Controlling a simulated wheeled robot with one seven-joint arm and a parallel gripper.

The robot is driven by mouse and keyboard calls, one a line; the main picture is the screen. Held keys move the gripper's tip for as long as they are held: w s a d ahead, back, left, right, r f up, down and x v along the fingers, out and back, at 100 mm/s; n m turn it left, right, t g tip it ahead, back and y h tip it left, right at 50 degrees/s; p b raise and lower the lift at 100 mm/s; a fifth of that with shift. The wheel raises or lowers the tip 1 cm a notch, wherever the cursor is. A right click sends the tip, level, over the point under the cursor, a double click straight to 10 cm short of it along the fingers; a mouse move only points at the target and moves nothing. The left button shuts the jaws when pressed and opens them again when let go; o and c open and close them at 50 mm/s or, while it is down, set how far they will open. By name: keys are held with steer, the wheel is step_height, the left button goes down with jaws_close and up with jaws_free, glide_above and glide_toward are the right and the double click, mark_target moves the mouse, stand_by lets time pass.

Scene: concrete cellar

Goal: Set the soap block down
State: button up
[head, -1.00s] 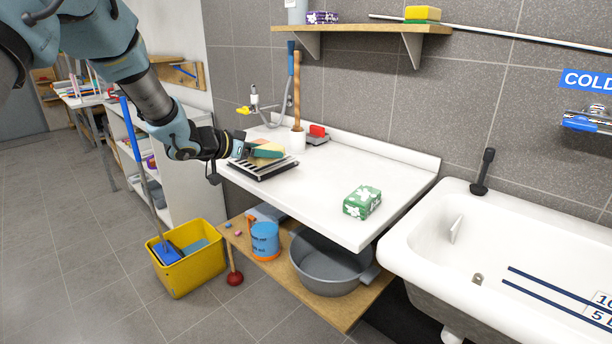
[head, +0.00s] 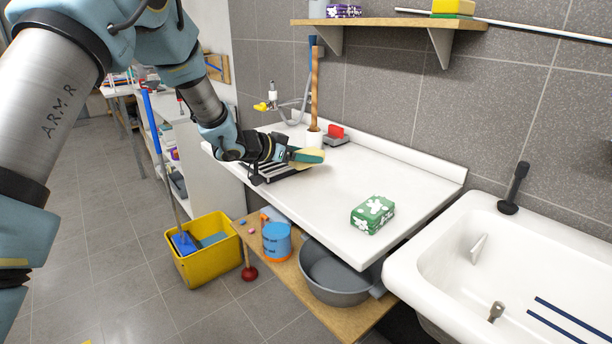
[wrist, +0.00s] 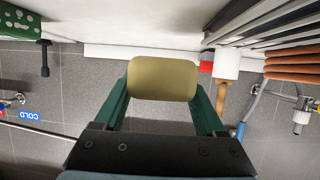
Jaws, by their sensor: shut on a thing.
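The soap block is a tan, rounded block (wrist: 162,78), held between the two green fingers of my gripper in the wrist view. In the head view my gripper (head: 306,155) is shut on the soap block (head: 308,164), and a green finger covers part of it. It is over the white worktop (head: 330,205), just right of the black slatted rack (head: 270,177). I cannot tell whether the block's underside touches the worktop.
A green flowered box (head: 372,215) lies on the worktop's right part. A white holder with a wooden handle (head: 314,138) and a red-topped item (head: 336,132) stand behind the gripper. The worktop's middle is clear. A white sink (head: 455,235) is at right.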

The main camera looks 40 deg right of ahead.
mark_target(305, 183)
steer(key=shift+f+p, duration=0.75)
steer(key=shift+f, duration=2.05)
steer(key=shift+f, duration=0.1)
steer(key=shift+f, duration=0.15)
steer(key=o, duration=1.5)
steer(key=shift+a+b, duration=0.15)
steer(key=shift+b, duration=0.15)
